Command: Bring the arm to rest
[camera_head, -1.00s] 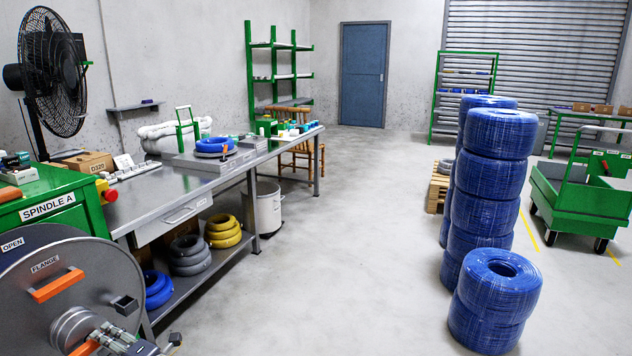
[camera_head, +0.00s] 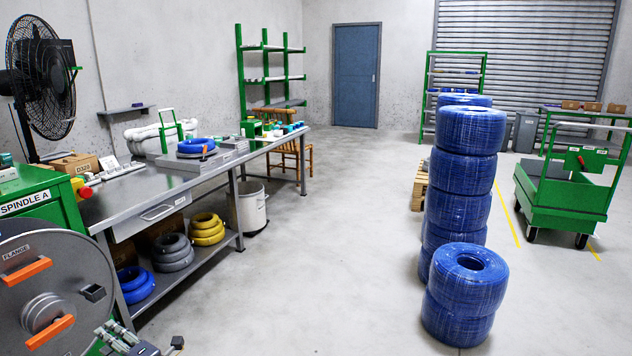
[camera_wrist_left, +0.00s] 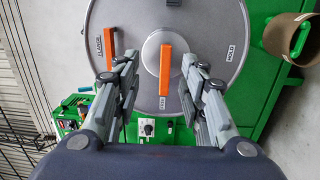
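My left gripper (camera_head: 130,342) shows at the bottom left of the head view, in front of the grey flange disc (camera_head: 75,270). In the left wrist view my left gripper (camera_wrist_left: 160,72) is open, its two grey fingers spread apart. Between and beyond them is an orange handle (camera_wrist_left: 165,70) on the disc's round hub; no contact with it shows. The handle also shows in the head view (camera_head: 48,338). A second orange handle (camera_head: 27,271) sits higher on the disc. My right gripper is in no view.
The green spindle A housing (camera_head: 40,200) stands behind the disc. A steel workbench (camera_head: 145,190) runs along the left wall. Stacked blue cable coils (camera_head: 465,215) stand at right, with a green cart (camera_head: 565,200) beyond. The middle floor is clear.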

